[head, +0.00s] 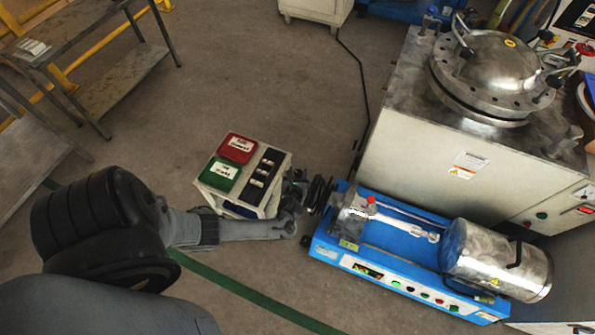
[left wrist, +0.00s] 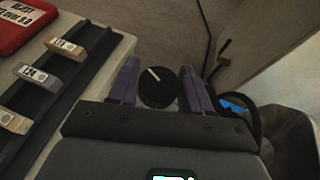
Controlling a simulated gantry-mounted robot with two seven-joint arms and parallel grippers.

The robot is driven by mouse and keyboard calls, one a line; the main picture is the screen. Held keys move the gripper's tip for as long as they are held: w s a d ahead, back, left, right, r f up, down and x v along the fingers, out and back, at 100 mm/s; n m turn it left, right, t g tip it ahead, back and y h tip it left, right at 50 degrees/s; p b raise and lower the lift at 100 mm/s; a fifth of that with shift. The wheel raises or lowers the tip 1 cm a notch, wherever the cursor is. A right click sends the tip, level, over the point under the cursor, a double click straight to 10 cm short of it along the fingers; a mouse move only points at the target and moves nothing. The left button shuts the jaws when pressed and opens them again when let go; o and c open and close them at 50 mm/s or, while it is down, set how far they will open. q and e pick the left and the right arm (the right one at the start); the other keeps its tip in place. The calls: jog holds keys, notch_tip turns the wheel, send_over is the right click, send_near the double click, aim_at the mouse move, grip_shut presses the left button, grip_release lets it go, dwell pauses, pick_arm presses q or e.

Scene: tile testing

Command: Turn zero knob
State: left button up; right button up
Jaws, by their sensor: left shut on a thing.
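The zero knob (left wrist: 158,88) is round and black with a white pointer line. It sits between the two purple fingers of my left gripper (left wrist: 160,84) in the left wrist view, and the fingers are shut on it. The pointer line tilts to the upper left. In the head view my left gripper (head: 316,194) is at the left end of the blue testing machine (head: 330,249). The knob is hard to make out there behind the gripper. My right gripper is not in view.
A white stand (head: 270,212) with a red bin (head: 237,148), a green bin (head: 220,174) and a black rack (head: 262,175) of small tiles is close beside my left gripper. A large steel-lidded machine (head: 430,140) stands behind the blue one. Floor is clear in front.

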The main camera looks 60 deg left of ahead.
pick_arm(q)
jog(key=shift+w+n+g+y, duration=0.1)
jog(key=shift+n+g+y, duration=0.9)
jog(key=shift+n+g, duration=1)
jog(key=o, duration=1)
jog(key=shift+c, duration=0.2)
jog(key=shift+r, duration=0.1)
jog(key=p+v, duration=0.5)
jog(key=v, duration=0.5)
jog(key=shift+d, duration=0.35)
jog(key=shift+s, duration=0.25)
